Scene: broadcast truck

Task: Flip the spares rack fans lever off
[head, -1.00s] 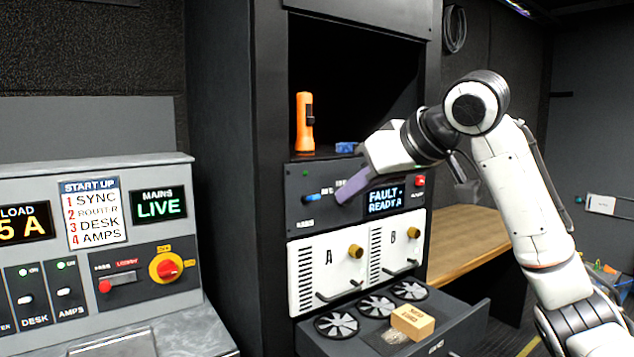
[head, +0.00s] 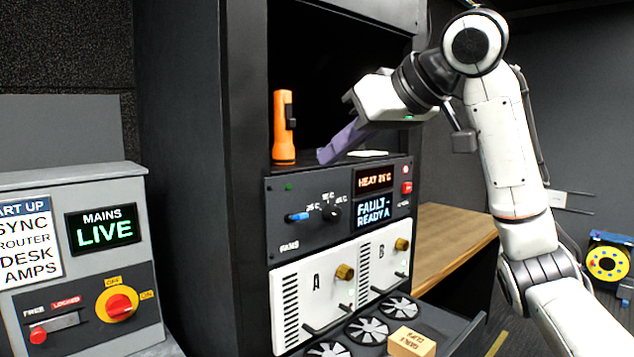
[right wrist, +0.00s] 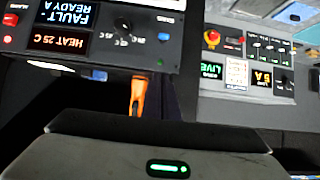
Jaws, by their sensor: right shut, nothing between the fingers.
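The spares rack's dark control panel (head: 340,205) faces me below an open shelf. The fans lever (head: 298,217) is a small blue handle at the panel's left, above the fans label; it looks roughly level, and its on or off side cannot be read. It also shows upside down in the right wrist view (right wrist: 165,37). My right gripper (head: 325,157) is shut and empty, its purple fingers angled down-left at shelf height, above the panel and apart from the lever. My left gripper is not in view.
An orange torch (head: 284,128) stands on the shelf, left of my fingers. A black knob (head: 331,212), displays (head: 373,196) and a red button (head: 407,188) share the panel. White units A and B (head: 312,290) sit below, above an open drawer with fans and a box (head: 411,343).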

